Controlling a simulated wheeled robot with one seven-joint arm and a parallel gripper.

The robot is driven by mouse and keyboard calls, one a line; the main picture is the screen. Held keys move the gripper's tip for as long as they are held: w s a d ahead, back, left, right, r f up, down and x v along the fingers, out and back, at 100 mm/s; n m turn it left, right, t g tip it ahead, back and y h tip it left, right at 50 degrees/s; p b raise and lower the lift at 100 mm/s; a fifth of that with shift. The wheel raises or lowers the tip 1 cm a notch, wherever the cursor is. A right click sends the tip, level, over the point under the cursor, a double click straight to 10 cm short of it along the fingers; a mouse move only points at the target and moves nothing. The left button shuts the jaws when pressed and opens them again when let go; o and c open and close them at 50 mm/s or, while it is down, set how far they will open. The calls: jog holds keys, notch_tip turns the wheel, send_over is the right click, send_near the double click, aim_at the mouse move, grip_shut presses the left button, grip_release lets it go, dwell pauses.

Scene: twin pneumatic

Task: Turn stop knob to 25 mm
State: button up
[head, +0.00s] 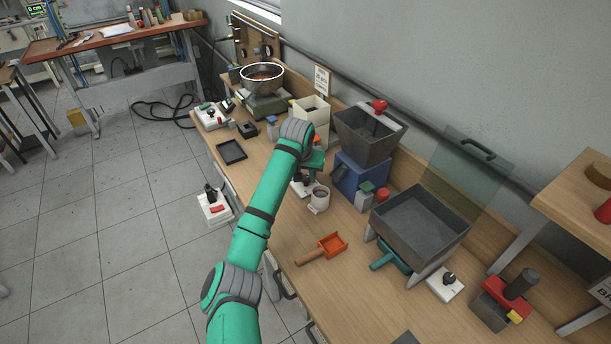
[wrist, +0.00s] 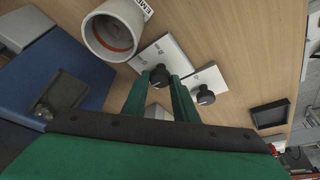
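My gripper (wrist: 159,82) shows in the wrist view with its two green fingers apart. A round black knob (wrist: 160,74) on a white plate (wrist: 174,55) appears between the fingertips; I cannot tell whether they touch it. A second black knob (wrist: 206,95) on a smaller white plate (wrist: 211,76) is just right of the fingers. The plate markings are too small to read, so I cannot tell which knob is the stop knob or its setting. In the head view my arm largely hides the gripper and these knobs, above the bench (head: 277,215).
A white cup (head: 319,199) stands close to the gripper, and a hopper on a blue base (head: 360,174) is to its right. An orange scoop (head: 331,246) lies in front. A grey bin (head: 421,225) and another knob plate (head: 445,284) are farther right. A black tray (head: 231,151) is left.

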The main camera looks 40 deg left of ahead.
jog(key=shift+c, duration=1.2)
jog(key=m, duration=0.2)
jog(key=m+h, duration=0.2)
jog(key=m, duration=0.1)
jog(key=shift+a+m, duration=0.25)
jog(key=shift+m, duration=0.05)
jog(key=m+h, duration=0.2)
jog(key=m, duration=0.3)
jog(key=shift+w+a+m, duration=0.1)
jog(key=shift+a+m, duration=0.05)
jog(key=shift+m, duration=0.25)
jog(key=shift+m+g, duration=0.3)
jog(key=shift+h, duration=0.3)
jog(key=o, duration=1)
